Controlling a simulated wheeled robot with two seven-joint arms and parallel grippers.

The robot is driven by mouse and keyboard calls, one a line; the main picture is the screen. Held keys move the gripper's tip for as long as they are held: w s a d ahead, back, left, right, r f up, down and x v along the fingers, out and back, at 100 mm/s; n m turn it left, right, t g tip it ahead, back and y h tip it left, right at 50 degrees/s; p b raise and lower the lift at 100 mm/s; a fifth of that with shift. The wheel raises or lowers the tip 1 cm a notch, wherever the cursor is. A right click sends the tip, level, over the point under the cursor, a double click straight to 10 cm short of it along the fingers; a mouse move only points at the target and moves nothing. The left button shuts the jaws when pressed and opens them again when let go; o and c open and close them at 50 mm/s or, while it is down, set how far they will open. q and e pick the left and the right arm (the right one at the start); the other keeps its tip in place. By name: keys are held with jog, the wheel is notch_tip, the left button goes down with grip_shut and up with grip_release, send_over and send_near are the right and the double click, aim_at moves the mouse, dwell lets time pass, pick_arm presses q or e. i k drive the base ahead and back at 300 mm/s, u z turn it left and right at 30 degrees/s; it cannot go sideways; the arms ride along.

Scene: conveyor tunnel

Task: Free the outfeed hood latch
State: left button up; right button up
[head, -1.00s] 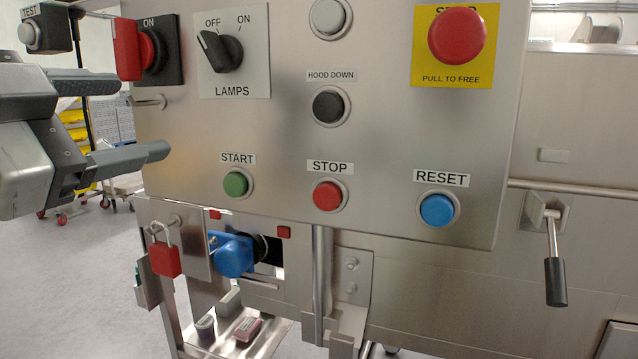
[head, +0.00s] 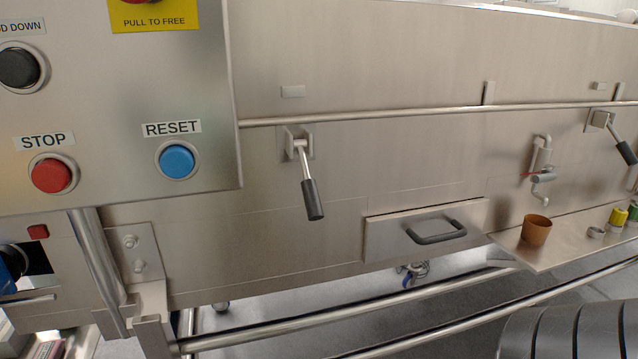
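Two hood latches with black grips show on the steel machine side. The nearer latch (head: 309,185) is right of the control panel, its lever hanging down and tilted slightly to the right. The farther latch (head: 614,135) is at the right edge, its lever slanting down to the right. I cannot tell from any label which one is the outfeed latch. The steel hood (head: 390,65) lies above a long horizontal rail (head: 400,114). Neither of my grippers is in view.
The control panel (head: 110,110) with a red STOP button (head: 50,173) and blue RESET button (head: 177,160) juts out at left. A drawer (head: 385,235) with a dark handle sits low in the middle. A shelf (head: 570,240) at right holds a brown cup (head: 536,230); a valve pipe (head: 541,170) is above.

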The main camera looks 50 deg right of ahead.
aim_at(310, 193)
jog(key=z, duration=2.1)
jog(key=k, duration=0.2)
jog(key=u, duration=2.35)
jog(key=i, duration=0.8)
jog(key=z, duration=1.9)
